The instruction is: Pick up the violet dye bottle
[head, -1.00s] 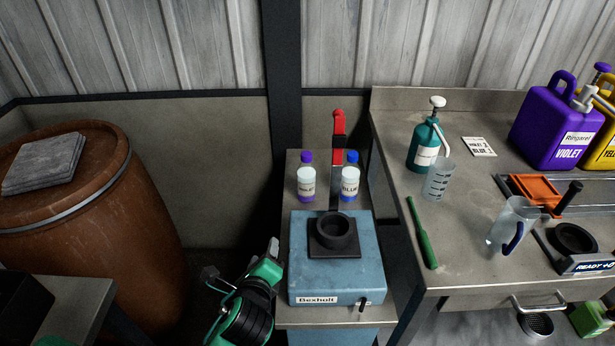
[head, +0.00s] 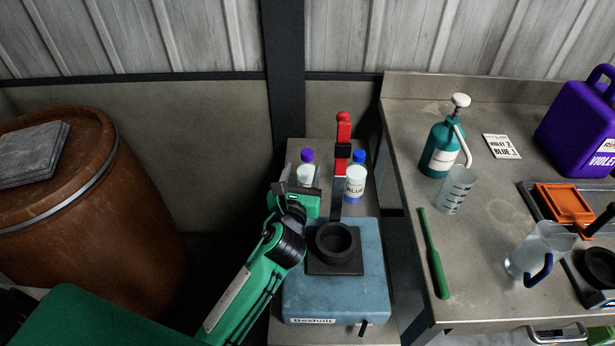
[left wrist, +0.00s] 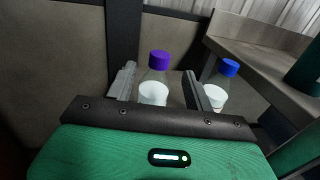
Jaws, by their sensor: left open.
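The violet dye bottle (head: 307,168) has a violet cap and a white label. It stands at the back of the narrow stand, its lower part hidden by my left gripper (head: 303,178) in the head view. In the left wrist view the violet dye bottle (left wrist: 155,80) shows upright between the two open fingers of my left gripper (left wrist: 158,88). I cannot tell whether the fingers touch it. The blue-capped bottle (head: 355,177) stands to its right; in the left wrist view it (left wrist: 218,86) is just outside the right finger. My right gripper is not in view.
A blue Bexholt machine (head: 335,290) with a black cup sits in front of the bottles. A red-handled lever (head: 343,130) rises behind it. The metal workbench (head: 480,240) on the right holds a teal pump bottle (head: 442,148), beakers and a violet jug (head: 585,128). A rusty barrel (head: 95,220) stands left.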

